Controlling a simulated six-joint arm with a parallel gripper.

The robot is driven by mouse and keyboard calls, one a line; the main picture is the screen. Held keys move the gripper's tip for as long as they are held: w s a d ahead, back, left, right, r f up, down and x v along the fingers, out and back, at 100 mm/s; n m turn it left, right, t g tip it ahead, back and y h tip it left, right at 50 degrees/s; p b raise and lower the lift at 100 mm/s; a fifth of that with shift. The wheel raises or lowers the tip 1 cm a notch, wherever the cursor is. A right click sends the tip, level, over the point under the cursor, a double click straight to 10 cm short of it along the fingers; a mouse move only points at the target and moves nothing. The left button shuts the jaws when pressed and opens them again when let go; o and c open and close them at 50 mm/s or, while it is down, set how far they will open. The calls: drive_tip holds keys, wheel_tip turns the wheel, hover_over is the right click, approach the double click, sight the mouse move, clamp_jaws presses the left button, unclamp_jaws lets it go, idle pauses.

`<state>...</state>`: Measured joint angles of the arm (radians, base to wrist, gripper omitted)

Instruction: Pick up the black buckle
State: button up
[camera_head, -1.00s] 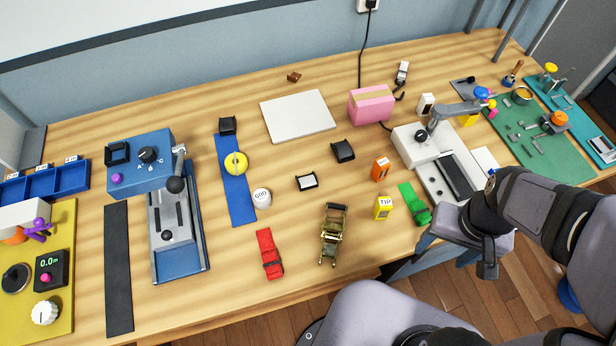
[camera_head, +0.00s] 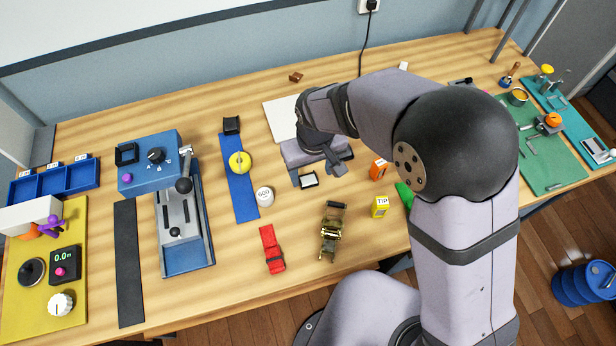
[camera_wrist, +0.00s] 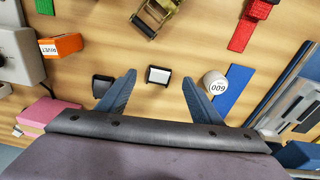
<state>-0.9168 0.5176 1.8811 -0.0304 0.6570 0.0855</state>
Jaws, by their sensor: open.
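Several small black pieces could be the black buckle. One with a white middle (camera_head: 308,181) lies on the table just in front of my gripper (camera_head: 316,172). In the wrist view this black-and-white piece (camera_wrist: 158,75) appears between the two spread fingertips of my gripper (camera_wrist: 159,77), not touching either. A plain black piece (camera_wrist: 103,86) lies by the left finger, which partly covers it; my arm hides it in the head view. Another black piece (camera_head: 231,125) is at the far end of the blue strap (camera_head: 238,180). My gripper is open and empty; its height is unclear.
A white round container (camera_head: 264,196) stands close by the blue strap. A red strap piece (camera_head: 271,250), a brass ratchet (camera_head: 332,232), a yellow box (camera_head: 380,206) and an orange box (camera_head: 379,168) surround the area. A pale flat panel (camera_head: 282,117) lies behind.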

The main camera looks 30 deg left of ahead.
sight(308, 178)
drive_tip(key=shift+w+a+r+y, duration=0.3)
drive_tip(key=shift+w+a+r, duration=0.35)
drive_tip(key=shift+a, duration=0.25)
drive_tip(key=shift+f+m, duration=0.15)
drive_tip(key=shift+m, duration=0.35)
drive_tip(key=shift+w+a+f+p, duration=0.15)
drive_tip(key=shift+f+p, duration=0.75)
drive_tip(key=shift+f, duration=0.95)
drive_tip(key=shift+w+d+f+p, duration=0.1)
drive_tip(key=shift+f+p, duration=0.75)
drive_tip(key=shift+f, duration=0.95)
drive_tip(key=shift+a, duration=0.1)
drive_tip(key=c, duration=1)
drive_tip(key=shift+c, duration=0.2)
drive_tip(key=shift+r, duration=0.1)
wheel_tip(308, 178, up, 10)
drive_tip(key=b, duration=0.3)
drive_tip(key=w+a+b, duration=0.1)
drive_tip(key=w+a, duration=0.3)
drive_tip(key=w, duration=0.3)
drive_tip(key=w+a+r+b, duration=0.1)
drive_tip(key=w+a, duration=0.3)
drive_tip(key=w, duration=0.3)
drive_tip(key=shift+a+b, duration=0.2)
drive_tip(key=shift+b, duration=0.2)
